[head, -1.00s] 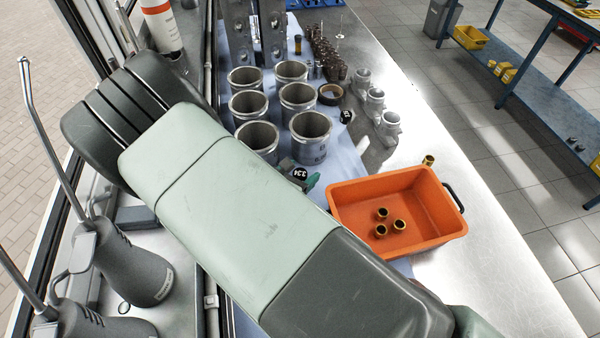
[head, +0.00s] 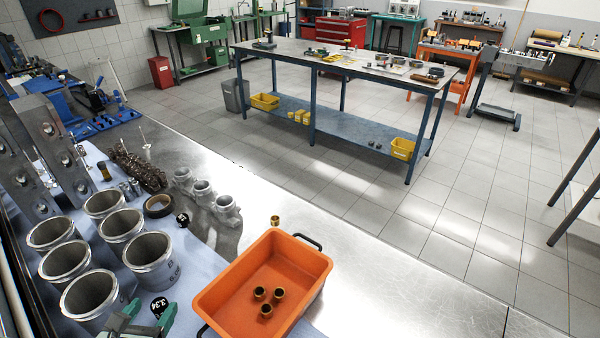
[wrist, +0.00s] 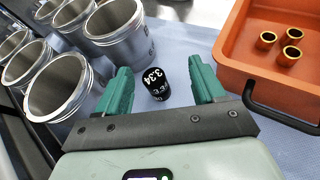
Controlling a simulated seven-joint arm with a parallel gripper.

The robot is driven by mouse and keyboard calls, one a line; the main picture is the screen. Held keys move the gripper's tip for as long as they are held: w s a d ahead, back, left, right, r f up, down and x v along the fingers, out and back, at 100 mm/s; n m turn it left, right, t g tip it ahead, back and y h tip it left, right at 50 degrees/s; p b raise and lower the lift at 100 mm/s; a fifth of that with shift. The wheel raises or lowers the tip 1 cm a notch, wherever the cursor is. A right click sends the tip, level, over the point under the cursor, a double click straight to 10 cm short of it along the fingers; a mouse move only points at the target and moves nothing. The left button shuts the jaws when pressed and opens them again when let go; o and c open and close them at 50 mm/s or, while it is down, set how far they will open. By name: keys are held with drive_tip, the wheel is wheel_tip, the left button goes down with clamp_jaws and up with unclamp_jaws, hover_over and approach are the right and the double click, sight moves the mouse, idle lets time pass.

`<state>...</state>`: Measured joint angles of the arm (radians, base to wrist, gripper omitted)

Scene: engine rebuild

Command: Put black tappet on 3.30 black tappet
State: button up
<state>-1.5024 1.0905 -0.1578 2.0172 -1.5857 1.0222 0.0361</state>
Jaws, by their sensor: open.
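A black tappet (head: 158,305) marked 3.34 stands on the blue cloth, in front of the metal cylinders. It shows clearly in the wrist view (wrist: 156,84), between the green fingers of my gripper (wrist: 160,82). My gripper is open, with a gap visible on both sides of this tappet.
Several open metal cylinders (head: 150,262) stand left of and behind the 3.34 tappet. An orange bin (head: 226,275) with brass bushings (head: 266,311) stands to the right. A loose brass bushing (head: 275,220) stands behind the bin. Grey castings (head: 203,193) stand near the second tappet.

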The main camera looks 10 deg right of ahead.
drive_tip(key=w+d+r+m+g+h, duration=0.3)
drive_tip(key=w+d+r+m+g, duration=0.1)
drive_tip(key=d+r+m, duration=0.6)
drive_tip(key=w+d+r+m+g+h, duration=0.2)
drive_tip(key=w+d+r+m+g, duration=0.15)
drive_tip(key=d+r+m, duration=0.7)
drive_tip(key=s+d+r+m+y, duration=0.6)
drive_tip(key=s+d+r+m, duration=0.7)
drive_tip(key=s+d+r, duration=0.1)
drive_tip(key=shift+d+r, duration=0.65)
drive_tip(key=shift+s, duration=0.1)
